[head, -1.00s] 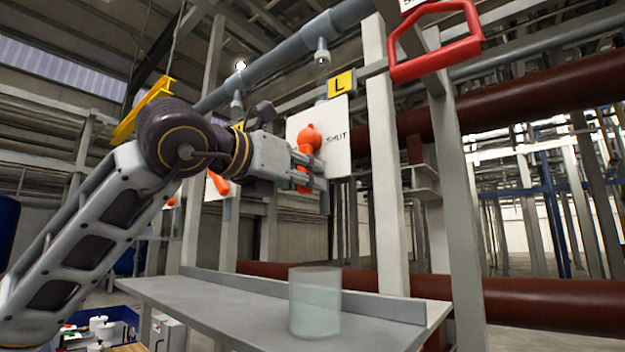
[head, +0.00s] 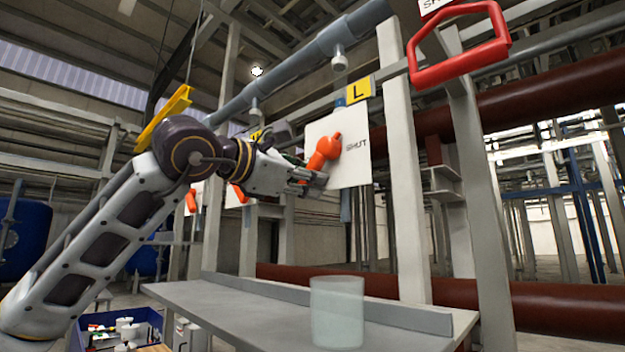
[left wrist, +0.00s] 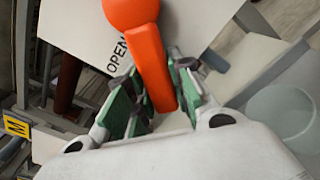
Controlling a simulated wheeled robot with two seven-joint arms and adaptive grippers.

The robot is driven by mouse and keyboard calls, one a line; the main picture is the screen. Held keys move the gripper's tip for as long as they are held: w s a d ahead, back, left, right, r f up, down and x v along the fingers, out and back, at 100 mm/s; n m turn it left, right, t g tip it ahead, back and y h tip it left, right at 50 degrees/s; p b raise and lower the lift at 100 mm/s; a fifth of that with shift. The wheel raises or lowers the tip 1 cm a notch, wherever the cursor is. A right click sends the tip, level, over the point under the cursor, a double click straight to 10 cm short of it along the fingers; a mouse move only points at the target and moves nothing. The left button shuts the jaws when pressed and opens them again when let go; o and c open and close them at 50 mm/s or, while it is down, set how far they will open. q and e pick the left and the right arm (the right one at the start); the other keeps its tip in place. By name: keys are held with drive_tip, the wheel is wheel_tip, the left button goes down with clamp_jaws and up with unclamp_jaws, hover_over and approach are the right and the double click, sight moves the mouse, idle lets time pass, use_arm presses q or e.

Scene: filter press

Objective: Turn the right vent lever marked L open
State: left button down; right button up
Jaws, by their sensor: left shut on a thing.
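The orange lever (head: 325,148) is on a white plate (head: 352,172) under the yellow L sign (head: 359,91). Its handle slants down and left from the hub, and "SHUT" is printed to its right. My left gripper (head: 314,181) is shut on the handle's lower end, from the left. In the left wrist view, the lever (left wrist: 148,55) runs between the green-padded fingers of my left gripper (left wrist: 152,100), and "OPEN" is printed on the plate beside it. My right gripper is not in view.
A clear cylinder (head: 337,312) stands on the grey shelf (head: 230,303) below. A red handle (head: 460,45) hangs at the upper right, and a grey post (head: 402,170) stands right of the plate. Other orange levers (head: 192,200) are farther left. A yellow M sign (left wrist: 17,127) shows in the wrist view.

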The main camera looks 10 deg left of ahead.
use_arm(q)
drive_tip(key=shift+w+a+r+m, duration=0.15)
drive_tip(key=shift+a+r+m, duration=0.15)
drive_tip(key=shift+m, duration=0.3)
drive_tip(key=c, duration=1.2)
unclamp_jaws()
drive_tip(key=shift+c, duration=0.2)
drive_tip(key=v, duration=1.2)
drive_tip(key=shift+d, duration=0.1)
